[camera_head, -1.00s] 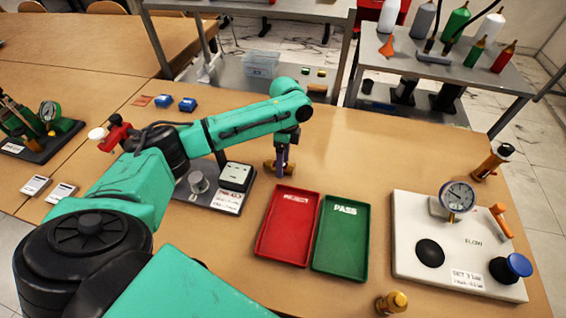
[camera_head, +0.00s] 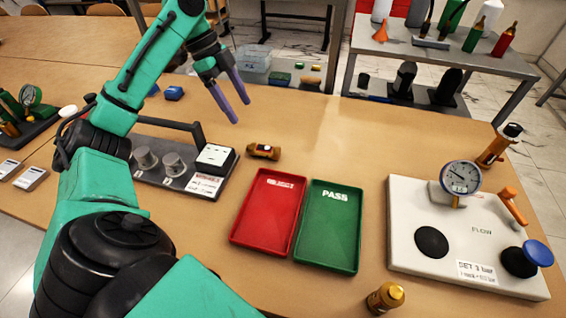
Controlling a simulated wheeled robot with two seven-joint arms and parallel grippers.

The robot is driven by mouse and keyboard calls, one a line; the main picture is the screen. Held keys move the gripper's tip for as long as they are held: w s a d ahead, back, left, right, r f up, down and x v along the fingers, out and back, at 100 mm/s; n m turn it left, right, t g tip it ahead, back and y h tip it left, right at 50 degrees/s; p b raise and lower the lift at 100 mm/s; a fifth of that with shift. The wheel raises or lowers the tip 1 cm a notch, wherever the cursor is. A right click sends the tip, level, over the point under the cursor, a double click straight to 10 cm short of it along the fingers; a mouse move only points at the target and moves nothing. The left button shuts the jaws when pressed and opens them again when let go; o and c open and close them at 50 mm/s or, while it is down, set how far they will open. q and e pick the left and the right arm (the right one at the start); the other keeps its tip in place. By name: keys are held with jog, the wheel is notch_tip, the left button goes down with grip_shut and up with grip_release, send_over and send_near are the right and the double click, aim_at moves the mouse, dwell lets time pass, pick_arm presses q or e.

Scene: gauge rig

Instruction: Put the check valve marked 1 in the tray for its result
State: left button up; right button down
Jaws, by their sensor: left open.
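A brass check valve (camera_head: 263,150) lies on its side on the table, behind the red REJECT tray (camera_head: 268,212). It has a pale spot on it, but I cannot read a number. A second brass valve (camera_head: 386,297) stands at the front edge of the view, in front of the trays, with no number legible. The green PASS tray (camera_head: 330,226) is right of the red one, and both are empty. My left gripper (camera_head: 240,111) is open and empty, its purple fingers raised behind and left of the lying valve, apart from it. My right gripper is out of view.
A white test plate (camera_head: 455,225) with a gauge (camera_head: 460,178), an orange-handled lever and a blue knob stands at the right. A dark rack (camera_head: 170,172) with grey round pieces stands left of the red tray.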

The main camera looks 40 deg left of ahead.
aim_at(262, 146)
pick_arm(q)
jog(key=b+x, duration=0.2)
jog(key=x, duration=1.2)
jog(key=shift+w+a+f, duration=0.1)
jog(key=shift+w+f, duration=0.05)
jog(key=shift+c, duration=0.9)
grip_shut()
